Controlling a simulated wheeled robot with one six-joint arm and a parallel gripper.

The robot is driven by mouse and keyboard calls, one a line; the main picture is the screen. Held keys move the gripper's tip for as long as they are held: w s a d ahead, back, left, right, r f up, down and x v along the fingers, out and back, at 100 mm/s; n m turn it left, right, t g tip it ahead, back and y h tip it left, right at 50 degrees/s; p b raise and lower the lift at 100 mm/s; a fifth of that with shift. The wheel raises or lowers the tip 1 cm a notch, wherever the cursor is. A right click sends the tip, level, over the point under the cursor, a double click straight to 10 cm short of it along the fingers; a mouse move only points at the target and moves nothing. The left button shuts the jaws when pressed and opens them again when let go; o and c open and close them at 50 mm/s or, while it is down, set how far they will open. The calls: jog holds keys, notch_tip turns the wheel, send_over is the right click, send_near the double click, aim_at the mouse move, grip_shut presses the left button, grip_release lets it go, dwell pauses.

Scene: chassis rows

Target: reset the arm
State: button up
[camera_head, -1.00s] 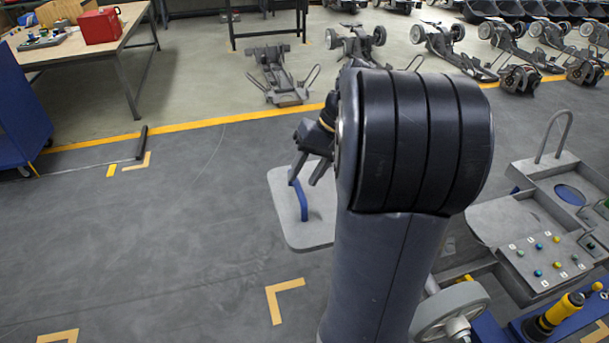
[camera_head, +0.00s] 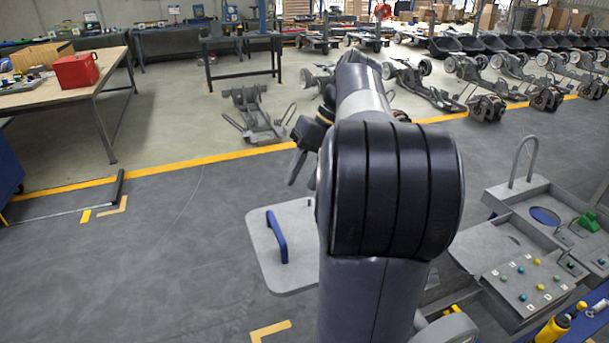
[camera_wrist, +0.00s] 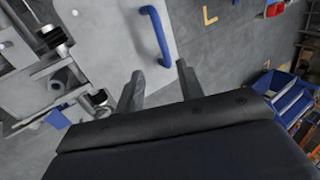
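My arm stands in the middle of the head view and hides part of what is behind it. My gripper (camera_head: 303,172) shows at the arm's left side, pointing down. In the wrist view its two fingers (camera_wrist: 160,70) are spread apart with nothing held between them. A blue handle (camera_head: 277,237) stands on a light grey plate (camera_head: 260,262), below and apart from my gripper. The wrist view shows the handle (camera_wrist: 157,35) just beyond the fingertips.
A grey console (camera_head: 525,285) with coloured buttons stands at the right, beside a yellow-and-black tool (camera_head: 556,327). A wooden table (camera_head: 60,92) with a red box (camera_head: 76,71) is at the left. Several chassis (camera_head: 425,85) stand behind the yellow line.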

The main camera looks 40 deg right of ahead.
aim_at(278, 225)
dwell(0.5)
jog(key=x, duration=1.1)
jog(key=shift+w+a+f, duration=0.1)
jog(key=shift+a+f, duration=0.05)
jog(key=shift+a, duration=0.05)
jog(key=shift+d, duration=0.1)
